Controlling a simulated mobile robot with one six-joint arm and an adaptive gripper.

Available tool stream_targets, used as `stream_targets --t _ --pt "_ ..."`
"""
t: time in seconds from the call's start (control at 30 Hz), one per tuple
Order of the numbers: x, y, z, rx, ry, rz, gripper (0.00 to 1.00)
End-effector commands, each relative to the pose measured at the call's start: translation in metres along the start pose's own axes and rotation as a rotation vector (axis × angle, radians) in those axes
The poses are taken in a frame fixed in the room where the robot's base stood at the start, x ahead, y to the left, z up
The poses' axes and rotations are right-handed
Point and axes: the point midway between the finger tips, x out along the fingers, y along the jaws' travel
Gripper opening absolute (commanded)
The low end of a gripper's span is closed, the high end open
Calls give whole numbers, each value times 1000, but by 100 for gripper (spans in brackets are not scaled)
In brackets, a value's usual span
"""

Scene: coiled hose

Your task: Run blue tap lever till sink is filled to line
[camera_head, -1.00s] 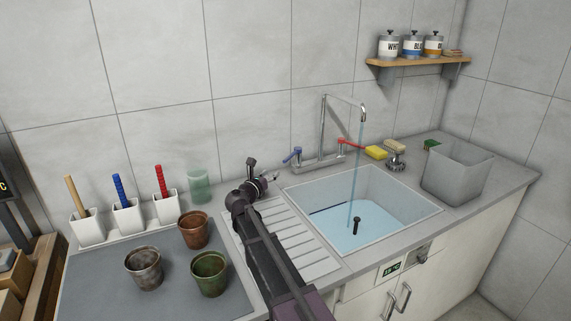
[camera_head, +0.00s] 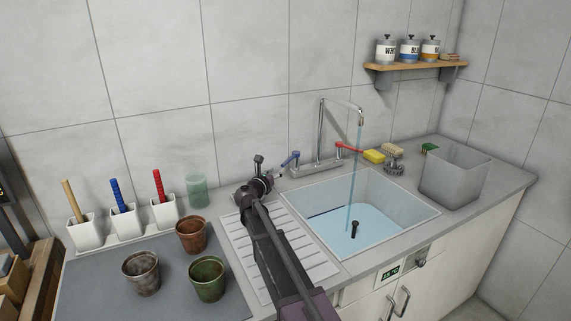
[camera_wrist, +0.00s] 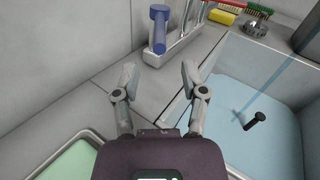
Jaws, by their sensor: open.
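The blue tap lever (camera_head: 289,159) sits at the left end of the tap (camera_head: 322,130) behind the sink. In the wrist view the blue lever (camera_wrist: 158,28) is beyond my fingertips, slightly left of the gap. My gripper (camera_wrist: 157,75) is open and empty, its fingers spread and apart from the lever. In the head view my gripper (camera_head: 276,174) is just left of the lever. A thin stream of water (camera_head: 355,170) falls from the spout into the sink (camera_head: 417,222). Blue water (camera_head: 375,223) covers the sink floor, and a dark line shows on the left wall just above it. A black plug (camera_head: 354,230) stands in the water.
A grey bin (camera_head: 455,180) stands at the right. The ribbed drainboard (camera_head: 310,255) and several pots are on the left.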

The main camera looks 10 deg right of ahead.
Motion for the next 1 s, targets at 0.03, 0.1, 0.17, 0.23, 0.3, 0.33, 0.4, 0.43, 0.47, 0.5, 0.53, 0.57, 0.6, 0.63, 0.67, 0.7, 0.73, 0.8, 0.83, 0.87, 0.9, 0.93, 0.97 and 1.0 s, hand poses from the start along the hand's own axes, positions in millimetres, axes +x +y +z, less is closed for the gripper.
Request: stream_targets --t 0.03,0.1,0.17,0.23,0.3,0.33,0.4,0.43,0.47,0.5,0.53,0.57,0.6,0.63,0.67,0.7,0.73,0.8,0.83,0.87,0.9,0.93,0.97,1.0 --pt "10 2 0 0 0 0 55" --pt "21 2 0 0 0 0 55" --pt "31 2 0 0 0 -1 55" --pt "41 2 0 0 0 0 55" --pt "51 3 0 0 0 1 55" --pt "55 2 0 0 0 1 55" --pt "63 2 0 0 0 0 55" --pt "66 2 0 0 0 0 55" --pt "69 2 0 0 0 1 55" --pt "72 2 0 0 0 2 55" --pt "74 2 0 0 0 2 55" --pt "76 2 0 0 0 2 55" --pt "78 2 0 0 0 3 55" --pt "80 2 0 0 0 3 55" --pt "80 2 0 0 0 3 55" --pt "81 2 0 0 0 3 55" --pt "82 2 0 0 0 3 55" --pt "82 2 0 0 0 3 55" --pt "82 2 0 0 0 3 55" --pt "82 2 0 0 0 3 55" --pt "82 2 0 0 0 3 55" --pt "82 2 0 0 0 3 55" --pt "82 2 0 0 0 3 55" --pt "82 2 0 0 0 3 55"
